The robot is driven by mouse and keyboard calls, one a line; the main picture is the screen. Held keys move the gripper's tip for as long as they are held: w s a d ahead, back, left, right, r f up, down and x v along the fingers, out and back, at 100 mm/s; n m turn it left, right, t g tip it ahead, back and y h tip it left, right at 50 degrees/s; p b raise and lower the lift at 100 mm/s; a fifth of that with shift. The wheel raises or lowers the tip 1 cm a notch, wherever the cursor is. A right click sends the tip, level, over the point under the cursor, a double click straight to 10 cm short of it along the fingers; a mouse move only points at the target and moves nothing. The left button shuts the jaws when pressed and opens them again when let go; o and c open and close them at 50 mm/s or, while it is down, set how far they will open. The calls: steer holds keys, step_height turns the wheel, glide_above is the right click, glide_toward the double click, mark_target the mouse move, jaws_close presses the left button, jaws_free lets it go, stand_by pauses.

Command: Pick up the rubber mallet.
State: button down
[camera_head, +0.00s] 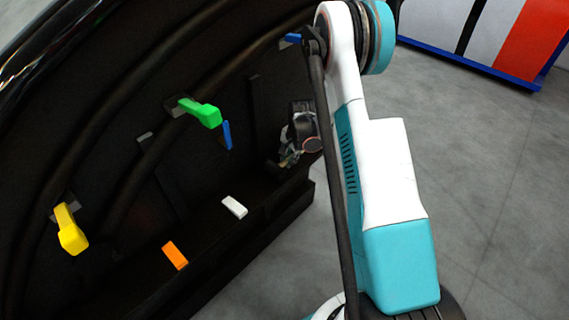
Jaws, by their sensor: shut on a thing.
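My gripper (291,150) is small and dark in this view, beside my upper arm and in front of the black shell's inside. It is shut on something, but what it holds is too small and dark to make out. I cannot clearly pick out the rubber mallet. My arm covers part of the view to the right of the gripper.
The black curved shell (100,120) fills the left side. Its inside carries a yellow handle (71,238), a green handle (206,113), a blue piece (227,135), an orange block (175,255) and a white block (234,207). Grey floor (480,180) is clear at right.

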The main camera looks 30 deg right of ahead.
steer(key=shift+r, duration=0.1)
step_height(320, 180, up, 10)
steer(key=p, duration=0.4)
steer(key=c, duration=2.3)
jaws_free()
jaws_close()
